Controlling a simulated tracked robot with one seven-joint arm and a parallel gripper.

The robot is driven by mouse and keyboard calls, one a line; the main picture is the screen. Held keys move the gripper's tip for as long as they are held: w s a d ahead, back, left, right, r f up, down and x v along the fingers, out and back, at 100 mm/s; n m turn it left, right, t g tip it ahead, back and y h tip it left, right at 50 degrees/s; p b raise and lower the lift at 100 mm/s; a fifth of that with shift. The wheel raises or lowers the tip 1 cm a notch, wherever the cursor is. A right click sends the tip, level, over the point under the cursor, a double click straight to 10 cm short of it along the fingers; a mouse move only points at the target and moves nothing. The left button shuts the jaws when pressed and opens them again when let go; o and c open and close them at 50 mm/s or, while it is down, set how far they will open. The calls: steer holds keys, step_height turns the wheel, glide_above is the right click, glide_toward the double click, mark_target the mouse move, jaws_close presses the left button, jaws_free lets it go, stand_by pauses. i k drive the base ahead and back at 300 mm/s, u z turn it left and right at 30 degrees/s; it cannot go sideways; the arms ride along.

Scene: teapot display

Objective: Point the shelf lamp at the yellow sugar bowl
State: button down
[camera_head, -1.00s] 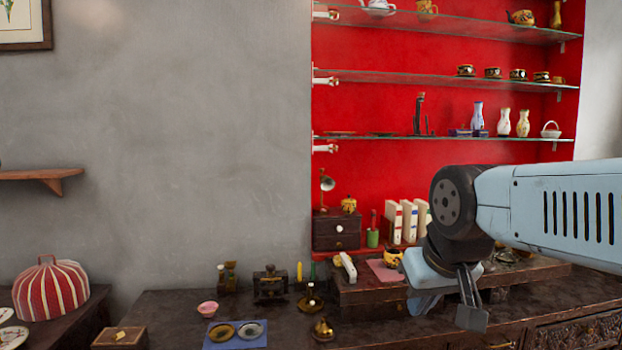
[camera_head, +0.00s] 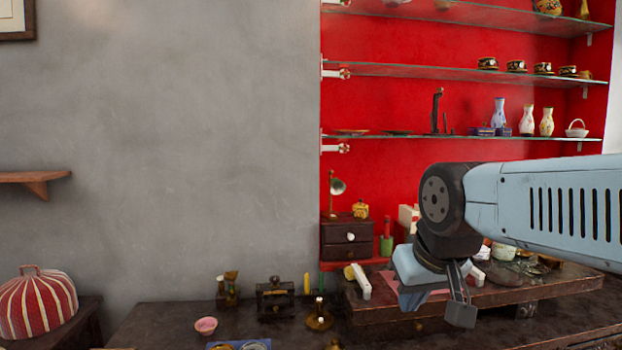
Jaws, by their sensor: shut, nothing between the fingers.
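The shelf lamp (camera_head: 337,187) stands on a small dark drawer box (camera_head: 345,252) at the left of the red alcove. Its round head sits on a thin upright stem and its open face looks toward the right and the front. A small yellow pot (camera_head: 360,210), which looks like the sugar bowl, sits just right of the lamp's foot on the same box. My gripper (camera_head: 459,308) hangs at the right, in front of the raised wooden board. It is shut and empty, well apart from the lamp. My arm and hand hide part of the board and the things on it.
White books (camera_head: 407,217) and a green pot (camera_head: 386,245) stand right of the box. A white object (camera_head: 362,281) lies on the board (camera_head: 390,308). Brass pieces (camera_head: 319,317) and a pink bowl (camera_head: 206,326) stand on the counter. Glass shelves (camera_head: 450,138) cross above.

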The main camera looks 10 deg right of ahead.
mark_target(337, 187)
steer(key=i, duration=1.2)
steer(key=z, duration=0.1)
